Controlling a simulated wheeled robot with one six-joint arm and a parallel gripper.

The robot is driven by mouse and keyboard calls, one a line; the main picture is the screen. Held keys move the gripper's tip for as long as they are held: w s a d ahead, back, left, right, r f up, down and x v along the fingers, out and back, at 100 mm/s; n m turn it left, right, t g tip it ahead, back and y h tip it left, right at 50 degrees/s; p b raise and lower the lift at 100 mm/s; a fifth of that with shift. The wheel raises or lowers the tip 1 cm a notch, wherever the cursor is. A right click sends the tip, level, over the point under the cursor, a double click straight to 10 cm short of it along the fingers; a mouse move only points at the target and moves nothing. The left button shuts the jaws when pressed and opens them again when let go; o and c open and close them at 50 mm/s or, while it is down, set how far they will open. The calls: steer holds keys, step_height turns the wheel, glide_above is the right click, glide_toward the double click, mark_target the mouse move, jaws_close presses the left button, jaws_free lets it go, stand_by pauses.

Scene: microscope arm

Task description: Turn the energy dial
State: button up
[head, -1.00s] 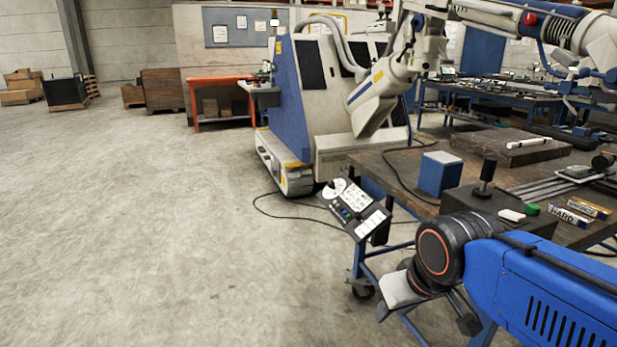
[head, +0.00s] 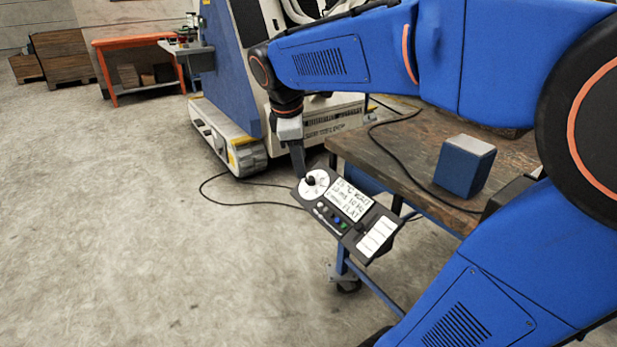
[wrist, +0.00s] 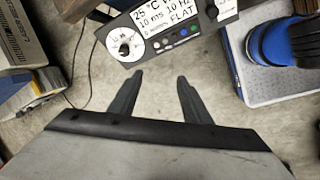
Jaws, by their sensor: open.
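The energy dial (head: 311,181) is a dark knob on a round white scale at the upper left end of a black control panel (head: 328,214). In the wrist view the dial (wrist: 124,47) sits at the top, left of centre, with its round scale around it. My gripper (head: 299,172) is close to the dial in the head view, pointing down at the panel's left end. In the wrist view my gripper (wrist: 156,78) is open and empty. Its two dark fingers are apart, and the dial lies beyond and left of the fingertips, not between them.
The panel hangs at the corner of a brown workbench (head: 400,170) with a blue box (head: 465,166) on it. A large blue and white machine (head: 235,90) stands behind. A black cable (head: 240,203) loops on the floor. The floor at left is clear.

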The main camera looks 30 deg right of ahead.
steer(key=w+d+r+n+g+h, duration=0.1)
steer(key=w+d+n, duration=0.3)
steer(key=w, duration=0.6)
steer(key=n, duration=0.1)
glide_toward(310, 178)
steer(key=shift+h, duration=0.3)
steer(key=x, duration=0.8)
steer(key=shift+w+f, duration=0.15)
steer(key=shift+f, duration=0.3)
steer(key=c, duration=1)
